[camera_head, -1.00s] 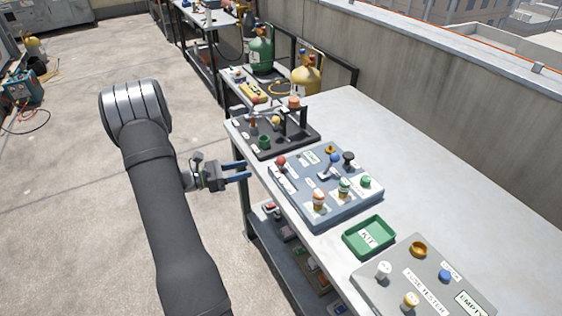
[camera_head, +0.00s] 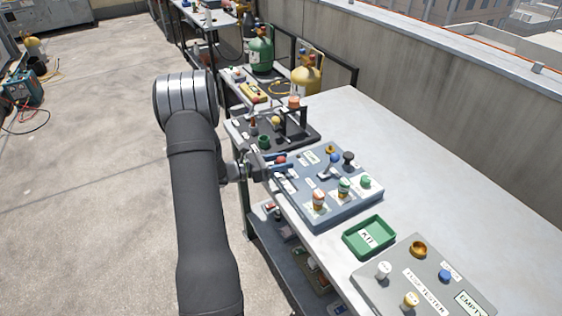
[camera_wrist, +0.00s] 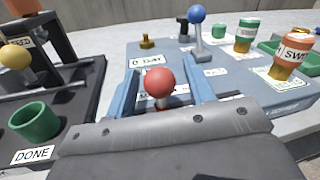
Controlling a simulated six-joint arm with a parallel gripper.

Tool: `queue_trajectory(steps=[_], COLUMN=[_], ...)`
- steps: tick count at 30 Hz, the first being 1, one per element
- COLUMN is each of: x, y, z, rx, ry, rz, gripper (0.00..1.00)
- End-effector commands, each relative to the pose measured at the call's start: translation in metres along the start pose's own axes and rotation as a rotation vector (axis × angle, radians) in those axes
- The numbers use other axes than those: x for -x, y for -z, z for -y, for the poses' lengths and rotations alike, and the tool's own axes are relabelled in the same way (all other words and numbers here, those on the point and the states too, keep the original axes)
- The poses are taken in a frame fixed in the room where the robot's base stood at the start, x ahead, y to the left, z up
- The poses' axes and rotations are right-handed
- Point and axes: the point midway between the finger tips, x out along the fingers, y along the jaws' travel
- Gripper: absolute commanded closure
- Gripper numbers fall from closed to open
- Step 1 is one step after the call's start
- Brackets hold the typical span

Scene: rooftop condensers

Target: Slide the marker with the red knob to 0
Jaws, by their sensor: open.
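The red knob (camera_head: 281,160) stands at the left edge of the blue-grey panel (camera_head: 343,208). In the wrist view the red knob (camera_wrist: 160,82) is a ball on a short stem. My gripper (camera_head: 288,163) has reached the panel's left edge. In the wrist view my gripper (camera_wrist: 165,66) is open, with one blue finger on each side of the red knob. I cannot tell whether either finger touches it. A white label (camera_wrist: 153,62) beyond the knob seems to begin with 0. The marker's slot and scale are mostly hidden by the knob and my gripper.
A blue-knobbed lever (camera_wrist: 197,28) and orange-and-white bottle (camera_wrist: 290,58) stand on the panel. A black tray (camera_head: 262,140) with a green cup (camera_wrist: 35,122) lies to its left. A green kit tray (camera_head: 369,237) is nearer. The table's back is clear.

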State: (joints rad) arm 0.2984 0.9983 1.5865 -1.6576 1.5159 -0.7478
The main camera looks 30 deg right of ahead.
Motion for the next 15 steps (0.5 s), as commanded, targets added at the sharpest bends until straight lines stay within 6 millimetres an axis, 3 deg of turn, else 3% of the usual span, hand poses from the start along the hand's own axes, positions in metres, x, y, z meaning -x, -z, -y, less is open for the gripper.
queue_trajectory(steps=[2,9,15], x=[0.0001,0.0003,0.0019], y=[0.0000,0.0000,-0.0013], z=[0.0000,0.0000,-0.0084], rx=[0.000,0.000,-0.001], ry=[0.000,0.000,0.000], rz=[0.000,0.000,0.000], gripper=[0.55,1.00,1.00])
